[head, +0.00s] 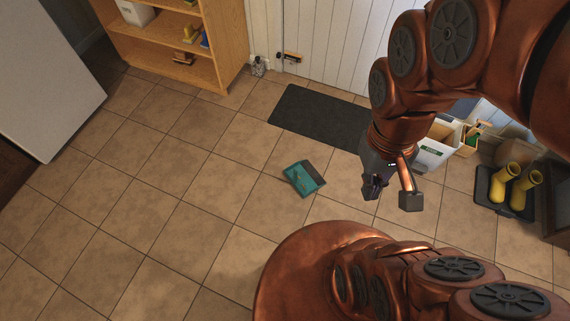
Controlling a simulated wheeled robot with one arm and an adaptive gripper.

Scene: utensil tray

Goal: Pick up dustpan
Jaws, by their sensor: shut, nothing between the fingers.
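A teal dustpan (304,177) lies on the tiled floor near the middle of the head view, in front of the dark mat. My gripper (373,188) hangs from my copper-coloured arm to the right of the dustpan in the picture, apart from it. The gripper is shut and holds nothing. Its height above the floor is hard to judge from this view.
A dark mat (318,117) lies before the white panelled door (335,45). A wooden shelf (228,45) stands at the back left. A white bin (436,150) and a tray (490,190) with yellow boots (502,184) are at right. The floor left of the dustpan is clear.

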